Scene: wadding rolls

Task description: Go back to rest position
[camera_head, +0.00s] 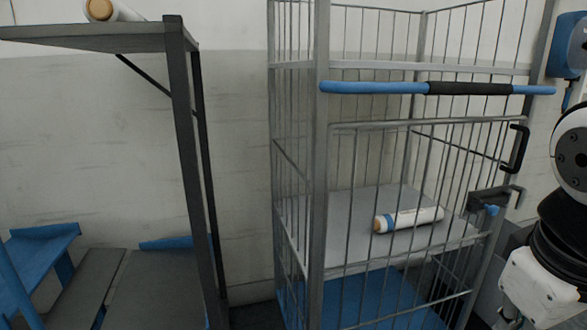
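Part of my arm (548,280), white and black, shows at the right edge in the head view. It is bent downward beside the cage trolley, and its lower end runs out of the frame. My gripper's fingers do not show. A white wadding roll (415,218) with a blue band and a tan end lies on its side on the trolley's grey shelf, away from my arm. Another white roll (101,10) with a tan end lies on the high shelf at the upper left, cut by the top edge.
The wire cage trolley (318,180) has a blue and black handle bar (375,87) across its front. A grey shelf rack (183,120) stands at the left. Blue and grey low structures (40,262) fill the lower left. A blue wall device (567,45) hangs at upper right.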

